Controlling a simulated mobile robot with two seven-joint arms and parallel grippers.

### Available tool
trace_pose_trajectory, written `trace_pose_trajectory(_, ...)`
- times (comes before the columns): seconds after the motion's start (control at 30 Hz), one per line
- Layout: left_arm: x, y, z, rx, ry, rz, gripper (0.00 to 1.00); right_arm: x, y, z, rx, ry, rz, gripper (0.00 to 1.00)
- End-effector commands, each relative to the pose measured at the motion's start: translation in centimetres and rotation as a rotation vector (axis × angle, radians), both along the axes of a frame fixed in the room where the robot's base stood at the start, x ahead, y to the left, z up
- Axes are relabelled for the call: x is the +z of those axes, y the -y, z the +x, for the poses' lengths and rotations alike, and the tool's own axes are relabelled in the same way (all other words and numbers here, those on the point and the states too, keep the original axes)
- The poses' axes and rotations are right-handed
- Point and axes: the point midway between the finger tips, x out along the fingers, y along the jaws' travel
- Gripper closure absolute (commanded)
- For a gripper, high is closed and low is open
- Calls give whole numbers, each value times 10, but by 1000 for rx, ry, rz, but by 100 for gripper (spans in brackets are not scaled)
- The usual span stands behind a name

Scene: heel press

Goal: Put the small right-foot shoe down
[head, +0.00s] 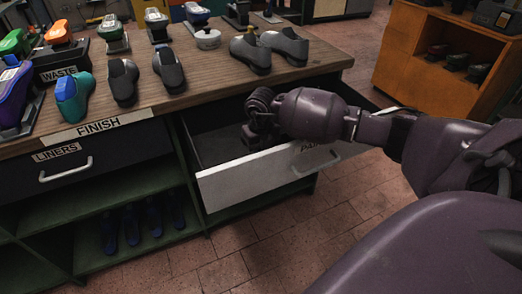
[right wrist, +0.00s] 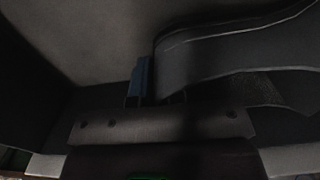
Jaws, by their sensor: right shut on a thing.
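My right gripper (head: 258,128) is inside the open drawer, mostly hidden by its own wrist and forearm. In the right wrist view a dark grey shoe (right wrist: 240,52) fills the upper right, close in front of the gripper, with its sole edge visible. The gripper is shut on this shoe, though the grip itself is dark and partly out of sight. Whether the shoe touches the drawer floor I cannot tell. The open drawer (head: 232,186) has a pale front with a partly covered label. My left gripper is not in view.
On the wooden bench (head: 312,73) stand a teal shoe (head: 74,97), dark shoes (head: 123,82) (head: 168,70), another dark pair (head: 250,53) (head: 286,45) and a white round tin (head: 208,39). The drawer's left part looks bare. An orange cabinet (head: 408,65) stands at the back right.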

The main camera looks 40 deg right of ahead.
Motion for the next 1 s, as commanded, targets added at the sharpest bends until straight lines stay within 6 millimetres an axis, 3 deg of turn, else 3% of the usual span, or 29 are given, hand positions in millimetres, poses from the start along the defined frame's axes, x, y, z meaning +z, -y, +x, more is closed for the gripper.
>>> trace_pose_trajectory(0.03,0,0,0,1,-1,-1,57,-1,0,0,0,-1,0,88)
trace_pose_trajectory(0.2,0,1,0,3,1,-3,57,-1,0,0,0,0,0,64)
trace_pose_trajectory(0.57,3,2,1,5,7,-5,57,5,0,0,0,1,0,64)
trace_pose_trajectory(1.0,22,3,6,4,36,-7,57,84,0,1,0,7,-2,64)
